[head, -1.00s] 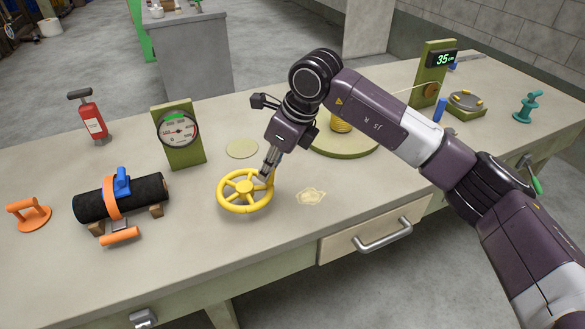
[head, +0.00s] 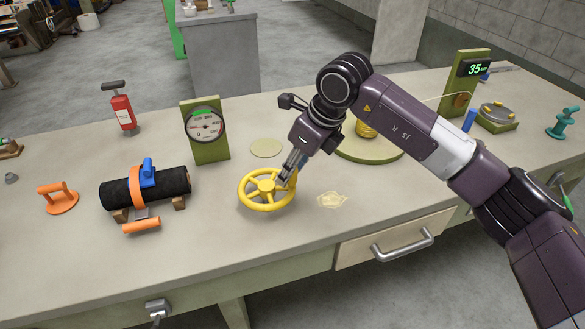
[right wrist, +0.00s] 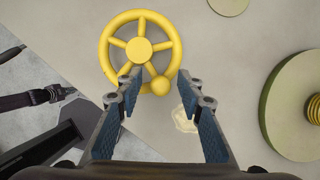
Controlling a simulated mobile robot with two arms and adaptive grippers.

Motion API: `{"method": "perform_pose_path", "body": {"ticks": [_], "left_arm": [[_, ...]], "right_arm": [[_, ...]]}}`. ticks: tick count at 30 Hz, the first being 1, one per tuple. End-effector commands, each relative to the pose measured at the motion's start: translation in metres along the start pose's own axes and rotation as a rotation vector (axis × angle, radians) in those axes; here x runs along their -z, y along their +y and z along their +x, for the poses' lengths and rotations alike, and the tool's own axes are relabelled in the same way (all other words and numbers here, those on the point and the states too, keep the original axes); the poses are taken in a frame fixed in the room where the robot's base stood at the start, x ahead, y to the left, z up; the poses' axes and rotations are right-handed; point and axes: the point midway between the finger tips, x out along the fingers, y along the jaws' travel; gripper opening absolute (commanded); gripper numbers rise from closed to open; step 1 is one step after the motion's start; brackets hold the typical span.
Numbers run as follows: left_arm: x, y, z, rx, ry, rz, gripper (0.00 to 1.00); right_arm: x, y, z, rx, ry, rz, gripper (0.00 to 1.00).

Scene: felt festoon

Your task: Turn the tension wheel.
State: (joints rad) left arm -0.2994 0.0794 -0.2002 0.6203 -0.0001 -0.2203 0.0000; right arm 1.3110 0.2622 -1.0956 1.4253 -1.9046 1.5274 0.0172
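The yellow tension wheel (head: 267,187) lies flat on the workbench, with spokes, a round hub and a knob on its rim. In the right wrist view the wheel (right wrist: 140,48) is ahead of the fingers, and its knob (right wrist: 160,85) shows between the two fingertips. My right gripper (head: 287,177) is at the wheel's right rim in the head view. Its fingers (right wrist: 160,80) are apart, one on each side of the knob; I cannot tell whether they touch it. In the head view the fingers partly hide the knob. My left gripper is not in view.
A dial gauge on a green board (head: 207,130) stands behind the wheel. A black roll with an orange strap (head: 145,188) lies to the left. A round green-edged platform (head: 385,152) is behind my right arm. The bench between wheel and roll is clear.

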Motion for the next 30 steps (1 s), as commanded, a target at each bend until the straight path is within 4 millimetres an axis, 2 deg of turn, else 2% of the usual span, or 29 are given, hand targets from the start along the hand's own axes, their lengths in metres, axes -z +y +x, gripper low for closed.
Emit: {"method": "perform_pose_path", "body": {"ticks": [5,8,21,25,30], "left_arm": [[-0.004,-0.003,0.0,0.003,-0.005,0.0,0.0],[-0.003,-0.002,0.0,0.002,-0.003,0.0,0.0],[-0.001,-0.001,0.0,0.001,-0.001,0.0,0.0],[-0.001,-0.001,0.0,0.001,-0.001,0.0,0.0],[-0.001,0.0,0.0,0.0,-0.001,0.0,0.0]], "right_arm": [[0.0,0.0,-0.002,0.0,0.0,0.0,0.34],[0.0,-0.001,-0.012,0.003,-0.002,-0.001,0.34],[0.0,-0.001,-0.099,0.003,-0.002,0.0,0.34],[0.0,-0.001,-0.113,0.002,0.0,0.001,0.34],[0.0,0.0,-0.12,-0.001,0.0,0.0,0.34]]}}
